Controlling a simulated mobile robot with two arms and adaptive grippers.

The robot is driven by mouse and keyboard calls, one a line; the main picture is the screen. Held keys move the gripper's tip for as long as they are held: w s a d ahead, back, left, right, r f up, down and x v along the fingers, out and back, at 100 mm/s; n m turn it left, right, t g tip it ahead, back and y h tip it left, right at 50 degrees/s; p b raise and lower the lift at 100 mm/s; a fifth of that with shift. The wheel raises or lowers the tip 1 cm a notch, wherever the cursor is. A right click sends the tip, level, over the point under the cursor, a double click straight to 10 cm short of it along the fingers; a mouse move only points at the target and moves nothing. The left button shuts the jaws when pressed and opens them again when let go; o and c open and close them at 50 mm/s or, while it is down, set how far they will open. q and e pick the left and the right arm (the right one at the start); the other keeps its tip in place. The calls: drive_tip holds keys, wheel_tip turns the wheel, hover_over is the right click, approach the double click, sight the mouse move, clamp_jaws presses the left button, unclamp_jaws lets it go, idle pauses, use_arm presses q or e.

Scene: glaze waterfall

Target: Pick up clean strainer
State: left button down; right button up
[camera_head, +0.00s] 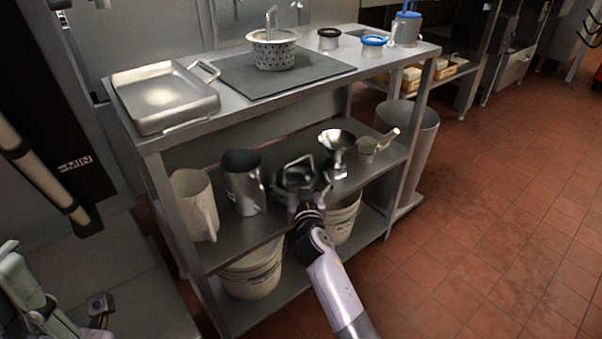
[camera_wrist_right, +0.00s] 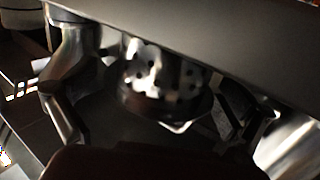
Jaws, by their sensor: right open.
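In the right wrist view a shiny perforated metal strainer (camera_wrist_right: 160,75) is on the middle shelf, under the table top. In the head view, a metal piece with a raised handle (camera_head: 298,168) shows at my right gripper (camera_head: 308,188); it seems to be this strainer, partly hidden by the gripper. My right gripper is open, its fingers on either side in front of the strainer, as the wrist view (camera_wrist_right: 160,120) also shows. I cannot tell whether they touch it. Another perforated strainer (camera_head: 275,54) stands on the table top's dark mat.
A white pitcher (camera_head: 194,203) and a metal pitcher (camera_head: 243,182) stand left of my right gripper on the middle shelf (camera_head: 228,249). A metal funnel (camera_head: 337,143) and a small ladle-like cup (camera_head: 368,148) are to its right. The table top hangs close above. Buckets (camera_head: 252,275) stand below.

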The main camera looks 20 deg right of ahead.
drive_tip(key=shift+w, duration=0.3)
drive_tip(key=shift+r, duration=0.1)
drive_tip(key=shift+s+a, duration=0.1)
drive_tip(key=shift+r, duration=0.1)
drive_tip(key=c, duration=1.2)
